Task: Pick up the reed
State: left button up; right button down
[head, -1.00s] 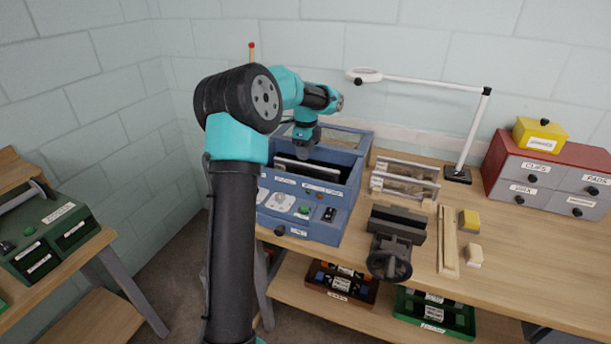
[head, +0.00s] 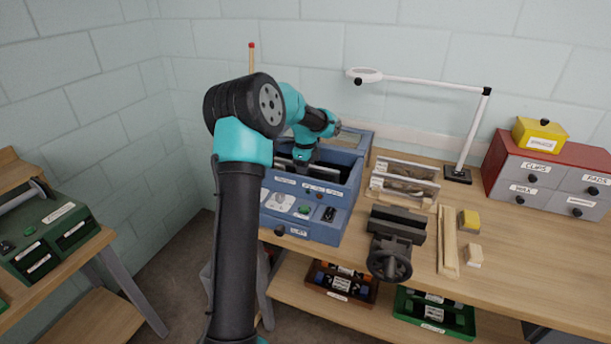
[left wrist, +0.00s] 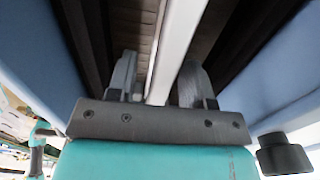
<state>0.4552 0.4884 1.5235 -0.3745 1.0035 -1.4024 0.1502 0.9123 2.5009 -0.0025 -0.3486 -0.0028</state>
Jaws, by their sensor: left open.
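The reed looks to be a long pale bar (left wrist: 174,50) that lies inside the blue machine (head: 334,230). In the left wrist view the bar runs between the two dark fingers of my left gripper (left wrist: 160,82). The fingers stand apart, one on each side of the bar, and I see a gap beside it. In the head view my left gripper (head: 302,160) reaches down into the open top of the machine and hides part of the bar. My right gripper is not in view.
A wooden rack (head: 405,183) and a dark vise (head: 392,235) stand to the right of the machine. A white magnifier lamp (head: 430,82) arches behind them. A red and grey drawer unit (head: 552,180) is at the far right.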

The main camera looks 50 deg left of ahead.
pick_arm(q)
jog(key=shift+f, duration=0.45)
grip_shut()
dwell(0.4)
